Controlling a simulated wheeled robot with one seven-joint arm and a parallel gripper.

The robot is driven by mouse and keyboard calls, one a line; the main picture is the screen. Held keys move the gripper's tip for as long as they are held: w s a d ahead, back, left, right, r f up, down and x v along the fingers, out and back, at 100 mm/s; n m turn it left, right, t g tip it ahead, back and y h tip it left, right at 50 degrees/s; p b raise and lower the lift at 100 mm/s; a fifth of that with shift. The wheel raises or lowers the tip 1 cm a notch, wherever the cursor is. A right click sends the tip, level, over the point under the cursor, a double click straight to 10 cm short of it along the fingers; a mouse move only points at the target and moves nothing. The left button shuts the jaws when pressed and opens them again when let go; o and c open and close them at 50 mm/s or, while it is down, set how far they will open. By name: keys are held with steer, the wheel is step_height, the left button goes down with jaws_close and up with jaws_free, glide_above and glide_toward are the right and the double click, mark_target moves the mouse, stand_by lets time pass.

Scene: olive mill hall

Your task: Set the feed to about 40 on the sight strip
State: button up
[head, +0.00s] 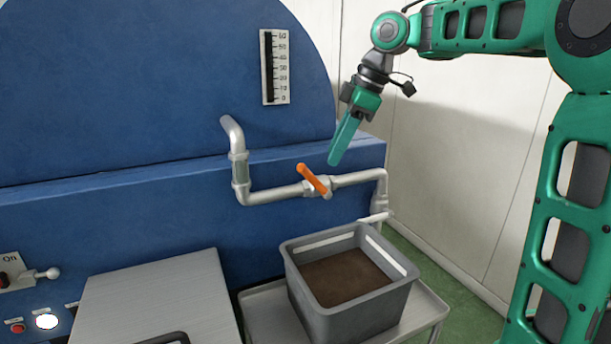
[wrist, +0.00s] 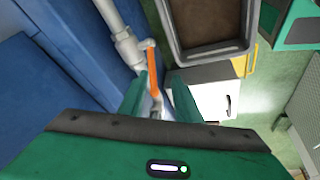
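The sight strip (head: 281,68) is a white scale up to 60 on the blue machine's round housing. A dark column runs along its left side; I cannot make out a distinct level. The orange valve lever (head: 314,180) sits on the grey pipe, slanting down to the right; in the wrist view it shows (wrist: 153,62) near the left fingertip. My gripper (head: 334,161) points down just above and right of the lever in the head view. In the wrist view my gripper (wrist: 161,78) has its fingers apart, with nothing clearly held. Whether a finger touches the lever is unclear.
A grey bin (head: 345,318) with brown contents stands on a light trolley (head: 428,313) below the pipe (head: 270,195). A grey metal lid (head: 155,295) is at lower left, beside an On switch panel (head: 18,274). Pale wall and green floor lie to the right.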

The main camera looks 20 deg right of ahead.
mark_target(307, 174)
steer(key=w+a+f+n, duration=0.1)
steer(key=a+f, duration=0.1)
steer(key=w+a+f+n, duration=0.1)
steer(key=a+f, duration=0.1)
steer(key=f, duration=0.1)
steer(key=w+a+f+n, duration=0.1)
steer(key=w+a+f, duration=0.1)
steer(key=shift+f+y, duration=0.3)
steer(key=shift+y, duration=0.1)
stand_by(0.3)
jaws_close()
